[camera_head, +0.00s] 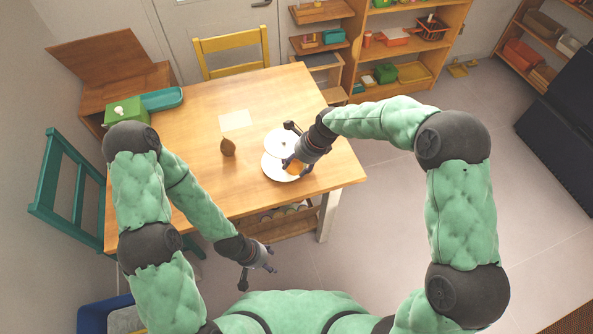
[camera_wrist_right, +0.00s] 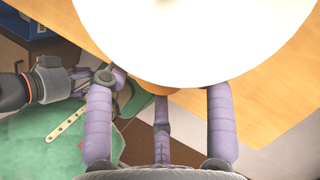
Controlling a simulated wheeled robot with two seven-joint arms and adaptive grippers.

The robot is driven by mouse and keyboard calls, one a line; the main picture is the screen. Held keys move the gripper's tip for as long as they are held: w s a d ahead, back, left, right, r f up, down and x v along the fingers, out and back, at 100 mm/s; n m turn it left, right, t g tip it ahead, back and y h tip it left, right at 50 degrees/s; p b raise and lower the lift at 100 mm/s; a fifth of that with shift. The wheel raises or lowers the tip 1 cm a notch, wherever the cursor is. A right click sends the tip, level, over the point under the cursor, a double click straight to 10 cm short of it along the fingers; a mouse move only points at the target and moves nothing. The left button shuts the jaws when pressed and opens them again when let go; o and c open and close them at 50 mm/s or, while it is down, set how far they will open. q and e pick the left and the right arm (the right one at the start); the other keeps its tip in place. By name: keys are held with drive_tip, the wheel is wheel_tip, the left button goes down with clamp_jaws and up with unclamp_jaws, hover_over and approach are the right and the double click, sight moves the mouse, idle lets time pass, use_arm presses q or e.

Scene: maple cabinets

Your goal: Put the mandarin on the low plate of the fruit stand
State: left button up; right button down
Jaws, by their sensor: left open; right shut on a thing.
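The mandarin (camera_head: 293,168) is a small orange fruit in the head view, at my right gripper (camera_head: 291,155), over the low plate. In the right wrist view a sliver of the mandarin (camera_wrist_right: 170,90) shows behind the white plate's edge; the rest is hidden. My right gripper is shut on the mandarin. The fruit stand has a small upper plate (camera_head: 281,139) and a larger low plate (camera_head: 272,170), both white. I cannot tell whether the mandarin touches the low plate. My left gripper (camera_head: 261,267) is open and empty, off the table's front edge.
The stand is near the right end of the wooden table (camera_head: 190,165). A brown pear-shaped object (camera_head: 228,147) stands left of it, with a pale sheet (camera_head: 235,120) behind. A green box (camera_head: 126,112) and teal tray (camera_head: 162,99) lie at the left back. The table's front left is clear.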

sight(296, 170)
drive_tip(key=shift+a+f+b, duration=0.1)
drive_tip(key=shift+f+b, duration=0.85)
drive_tip(key=shift+f, duration=0.9)
drive_tip(key=shift+r, duration=0.1)
drive_tip(key=c, duration=0.7)
unclamp_jaws()
drive_tip(key=shift+c, duration=0.2)
drive_tip(key=p+v, duration=0.4)
drive_tip(key=v, duration=0.8)
drive_tip(key=shift+s, duration=0.1)
